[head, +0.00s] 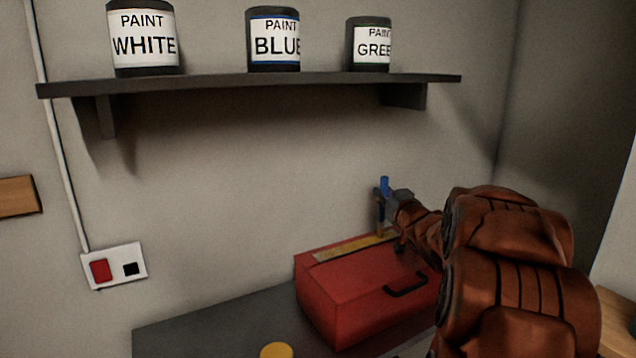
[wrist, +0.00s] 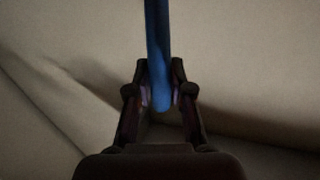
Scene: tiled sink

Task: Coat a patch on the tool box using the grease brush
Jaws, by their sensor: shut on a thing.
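The red tool box (head: 340,304) sits on the dark grey bench with its black handle on the near side. A yellow-brown strip (head: 345,249) runs along the back of its lid; I cannot tell if it is grease. My gripper (head: 383,198) is shut on the grease brush, whose blue handle end (head: 384,183) sticks up above the fingers. The brush is about upright, its lower end over the strip's right part; I cannot tell if it touches. In the wrist view, the blue handle (wrist: 157,50) stands between the fingertips of my gripper (wrist: 160,92). The bristles are hidden there.
The dark bench top (head: 215,328) is clear left of the box. A yellow round thing (head: 276,351) shows at the bottom edge. A shelf (head: 250,84) with white, blue and green paint cans hangs above. A switch plate (head: 115,267) is on the wall. My arm covers the box's right side.

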